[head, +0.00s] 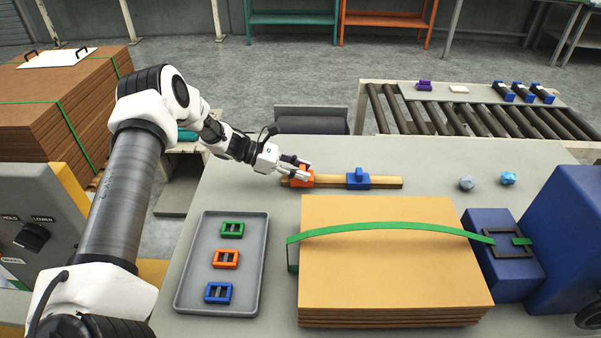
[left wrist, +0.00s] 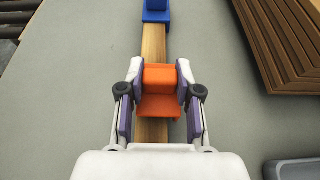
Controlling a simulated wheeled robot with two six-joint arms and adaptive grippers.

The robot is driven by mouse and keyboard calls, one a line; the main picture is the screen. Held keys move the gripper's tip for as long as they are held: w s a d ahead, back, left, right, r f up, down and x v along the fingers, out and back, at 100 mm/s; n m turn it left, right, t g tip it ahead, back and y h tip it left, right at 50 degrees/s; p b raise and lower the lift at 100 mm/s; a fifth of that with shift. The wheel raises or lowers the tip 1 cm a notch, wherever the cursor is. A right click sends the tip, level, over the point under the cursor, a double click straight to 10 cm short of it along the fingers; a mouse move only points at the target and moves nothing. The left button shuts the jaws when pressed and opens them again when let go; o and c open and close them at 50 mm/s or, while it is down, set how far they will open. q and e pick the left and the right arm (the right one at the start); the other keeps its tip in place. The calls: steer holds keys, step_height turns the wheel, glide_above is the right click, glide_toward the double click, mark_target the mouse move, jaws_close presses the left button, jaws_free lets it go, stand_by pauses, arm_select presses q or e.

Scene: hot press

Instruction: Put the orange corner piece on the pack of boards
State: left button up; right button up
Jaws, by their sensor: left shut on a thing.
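The orange corner piece (head: 301,179) sits on a wooden bar (head: 330,183) behind the pack of boards. My left gripper (head: 298,167) reaches in from the left and is shut on it. In the left wrist view the orange corner piece (left wrist: 160,91) lies between the two fingers (left wrist: 160,85), with the wooden bar under it. The pack of boards (head: 390,262) lies on the table with a green strap (head: 385,226) arching over its top, running to the blue machine at the right. My right gripper is not in view.
A blue corner piece (head: 358,179) sits on the same bar, right of the orange one. A grey tray (head: 188,285) with green, orange and blue buckles lies left of the pack. A blue strapping machine (head: 500,275) stands at the right. Crumpled blue and grey bits lie at the back right.

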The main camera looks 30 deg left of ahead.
arm_select(q)
steer(key=shift+w+d+f, duration=0.1)
steer(key=shift+f, duration=0.45)
steer(key=shift+f, duration=0.2)
steer(key=o, duration=1.1)
steer(key=shift+r, duration=0.1)
